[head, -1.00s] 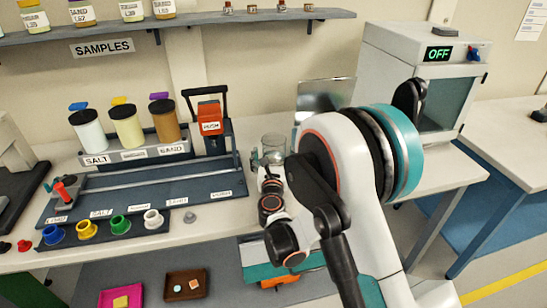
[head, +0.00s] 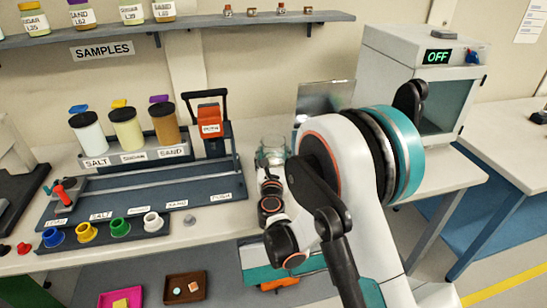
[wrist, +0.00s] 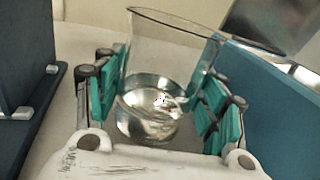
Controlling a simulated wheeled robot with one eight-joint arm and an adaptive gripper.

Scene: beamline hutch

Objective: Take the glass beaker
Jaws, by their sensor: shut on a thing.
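The glass beaker (wrist: 165,60) stands between the teal-padded fingers of my gripper (wrist: 160,105) in the wrist view. The pads press on its sides, and my gripper is shut on it. The beaker is clear, with a wide rim and a shiny round base. In the head view the beaker (head: 272,148) shows beyond my arm at the back of the bench, right of the dark rack. My gripper (head: 272,162) is partly hidden there by my own arm. Whether its base touches the bench is hard to tell.
A dark rack with labelled jars (head: 128,132) and a red-orange press (head: 210,122) stand to the left. A grey panel (head: 325,98) is behind the beaker. A white oven marked OFF (head: 400,70) stands to the right. Coloured cups (head: 120,226) sit at the front.

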